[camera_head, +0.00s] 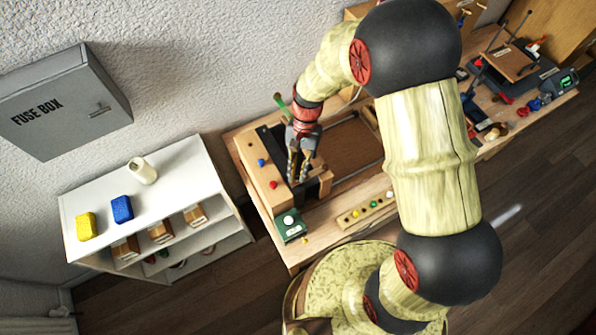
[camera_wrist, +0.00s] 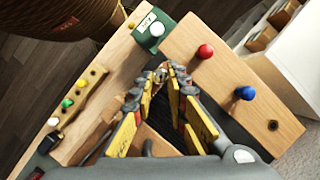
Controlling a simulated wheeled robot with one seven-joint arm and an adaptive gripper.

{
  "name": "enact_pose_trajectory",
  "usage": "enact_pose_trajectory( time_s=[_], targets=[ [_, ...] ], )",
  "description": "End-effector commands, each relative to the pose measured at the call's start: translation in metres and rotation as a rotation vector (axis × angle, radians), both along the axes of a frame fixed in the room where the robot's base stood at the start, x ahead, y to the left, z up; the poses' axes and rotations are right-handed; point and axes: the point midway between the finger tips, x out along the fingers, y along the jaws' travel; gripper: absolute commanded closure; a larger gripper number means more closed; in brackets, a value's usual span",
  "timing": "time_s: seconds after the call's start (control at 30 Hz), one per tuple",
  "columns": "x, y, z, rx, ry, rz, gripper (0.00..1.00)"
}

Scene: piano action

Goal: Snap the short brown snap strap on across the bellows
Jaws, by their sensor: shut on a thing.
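My gripper (camera_head: 297,180) points down over the wooden action on the bench. In the wrist view its yellow-padded fingers (camera_wrist: 161,73) are shut on a small brownish piece, apparently the short brown snap strap (camera_wrist: 160,76). The fingertips hide most of it. The black ribbed surface, apparently the bellows (camera_wrist: 234,132), lies beside and below the fingers, along a wooden block (camera_wrist: 221,72) with a red and a blue knob. I cannot tell whether the strap touches the bellows or whether its ends are fastened.
A green box (camera_head: 290,224) with a white button stands close to the fingertips. A wooden strip (camera_head: 365,211) with coloured buttons lies to the right. A white shelf (camera_head: 176,182) with a yellow and a blue block stands left. Tools crowd the bench's far end.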

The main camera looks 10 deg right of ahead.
Motion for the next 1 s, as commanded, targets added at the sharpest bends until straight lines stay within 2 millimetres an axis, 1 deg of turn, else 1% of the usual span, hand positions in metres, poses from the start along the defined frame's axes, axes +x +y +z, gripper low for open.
enact_pose_trajectory(
  time_s=[0.13,0.17,0.5,0.83,0.93,1.0],
  targets=[
    [0.001,0.001,0.0,0.001,-0.003,-0.001,1.0],
    [0.001,0.001,0.0,0.001,-0.003,-0.001,0.84],
    [0.001,0.0,0.0,0.001,-0.001,0.001,0.65],
    [0.002,0.0,0.002,0.0,-0.002,0.001,0.65],
    [0.005,-0.001,0.011,0.001,-0.004,0.0,0.65],
    [0.009,-0.003,0.021,0.001,-0.005,0.0,0.65]
  ],
)
